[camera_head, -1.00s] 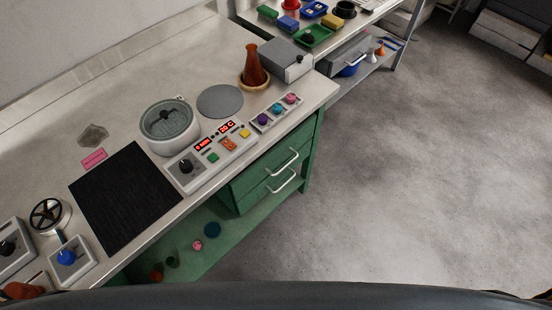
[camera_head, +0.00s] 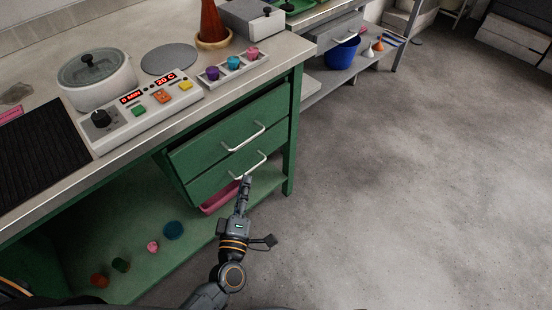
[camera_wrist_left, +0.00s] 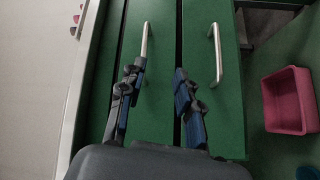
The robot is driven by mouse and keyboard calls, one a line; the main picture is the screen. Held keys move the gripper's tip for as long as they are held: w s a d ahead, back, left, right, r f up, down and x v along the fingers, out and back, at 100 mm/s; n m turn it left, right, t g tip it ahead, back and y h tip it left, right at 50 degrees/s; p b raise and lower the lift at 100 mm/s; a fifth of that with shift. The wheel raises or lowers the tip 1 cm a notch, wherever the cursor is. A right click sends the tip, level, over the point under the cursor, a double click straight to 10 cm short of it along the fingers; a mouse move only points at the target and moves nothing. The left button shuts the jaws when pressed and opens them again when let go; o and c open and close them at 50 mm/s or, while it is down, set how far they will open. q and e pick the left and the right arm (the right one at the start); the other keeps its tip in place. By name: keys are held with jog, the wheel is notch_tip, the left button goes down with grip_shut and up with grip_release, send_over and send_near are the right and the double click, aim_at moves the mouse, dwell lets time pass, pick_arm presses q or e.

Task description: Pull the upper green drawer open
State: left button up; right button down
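The upper green drawer (camera_head: 212,142) is under the worktop, with a pale bar handle (camera_head: 246,138). The lower drawer (camera_head: 218,176) has a similar handle (camera_head: 250,166). My left gripper (camera_head: 245,182) shows from the side, just in front of the lower handle in the picture. In the left wrist view its two fingers (camera_wrist_left: 160,70) are apart and empty. There the upper handle (camera_wrist_left: 147,40) lies by the left finger's tip, not between the fingers, and the lower handle (camera_wrist_left: 215,52) lies right of the right finger. Contact cannot be told. My right gripper is out of view.
A pink bin (camera_head: 219,200) stands on the green lower shelf (camera_head: 190,235), with several small coloured items. The worktop (camera_head: 135,35) carries a pot (camera_head: 100,85), a control panel (camera_head: 145,110) and a brown flask (camera_head: 211,22). The floor to the right is clear.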

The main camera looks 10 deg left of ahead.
aim_at(250, 138)
pick_arm(q)
jog(key=w+r+n, duration=0.1)
jog(key=w, duration=0.3)
jog(key=w+r+n+y, duration=0.1)
jog(key=w, duration=0.4)
jog(key=w+a+r+b, duration=0.1)
jog(key=w+r, duration=0.1)
jog(key=w, duration=0.2)
jog(key=shift+w+n+t, duration=0.3)
jog(key=shift+w+n, duration=0.1)
jog(key=shift+c, duration=0.2)
grip_shut()
